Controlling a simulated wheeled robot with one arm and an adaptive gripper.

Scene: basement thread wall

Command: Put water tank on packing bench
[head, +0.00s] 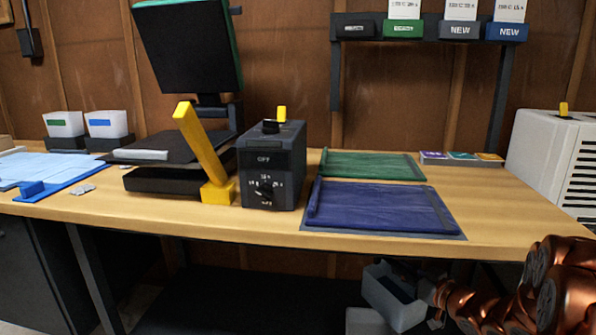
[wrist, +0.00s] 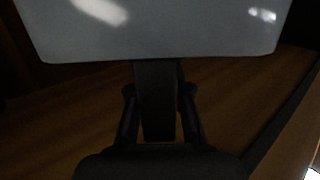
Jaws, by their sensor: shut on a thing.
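The water tank (head: 393,299) is a grey, open-topped box at the lower right of the head view, tilted and below the level of the bench top. My gripper (head: 428,291) is at its right side and shut on it. In the wrist view the tank (wrist: 160,30) is a smooth pale grey surface across the top, with my gripper's fingers (wrist: 157,75) meeting its lower edge. The packing bench (head: 270,222) has a light wooden top and stands above and behind the tank.
A heat press with a yellow handle (head: 200,150) and a dark control box (head: 272,168) stand on the bench. Green (head: 370,165) and blue (head: 380,207) folded cloths lie right of them. A white louvred unit (head: 555,155) is at the right end. Bare wood shows along the front edge.

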